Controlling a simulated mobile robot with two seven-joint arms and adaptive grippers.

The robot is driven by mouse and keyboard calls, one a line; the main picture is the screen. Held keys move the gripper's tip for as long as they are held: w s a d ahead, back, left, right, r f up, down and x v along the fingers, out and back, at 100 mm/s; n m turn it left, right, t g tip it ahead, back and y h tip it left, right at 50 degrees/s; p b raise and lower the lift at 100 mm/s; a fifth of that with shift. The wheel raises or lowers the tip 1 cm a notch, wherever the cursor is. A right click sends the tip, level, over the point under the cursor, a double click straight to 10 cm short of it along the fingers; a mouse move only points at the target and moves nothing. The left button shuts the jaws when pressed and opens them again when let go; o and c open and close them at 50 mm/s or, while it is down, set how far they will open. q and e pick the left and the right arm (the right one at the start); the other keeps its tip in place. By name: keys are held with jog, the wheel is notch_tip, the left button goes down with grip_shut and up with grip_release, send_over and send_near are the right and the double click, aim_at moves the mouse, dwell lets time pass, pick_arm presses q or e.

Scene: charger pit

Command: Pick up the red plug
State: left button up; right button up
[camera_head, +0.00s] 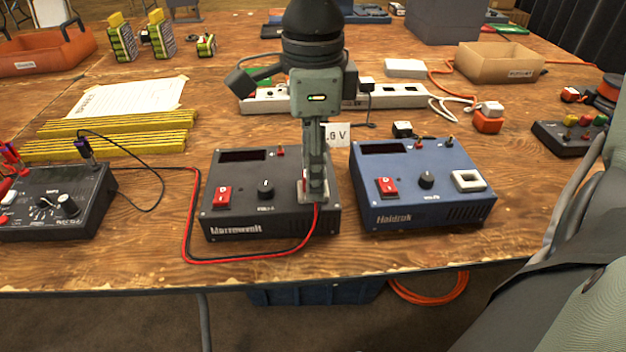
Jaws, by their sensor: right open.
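My right gripper (313,192) comes down from the top of the view over the right side of the dark Marrowvolt charger (240,212). It is seen edge-on and is open, with its fingertips at the charger's socket. The red plug is mostly hidden behind the fingers; a sliver of red shows beside them. A red and black cable (290,250) comes out just below the fingertips and loops left. I cannot tell whether the fingers touch the plug. My left gripper is not in view.
A blue Haldrok charger (420,190) with a pale socket stands close to the right. A black meter box (55,205) with leads is at the left. A power strip (400,95) lies behind. Yellow folding rulers (110,135) lie at back left.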

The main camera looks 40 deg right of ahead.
jog(key=shift+f, duration=0.2)
grip_shut()
dwell(0.3)
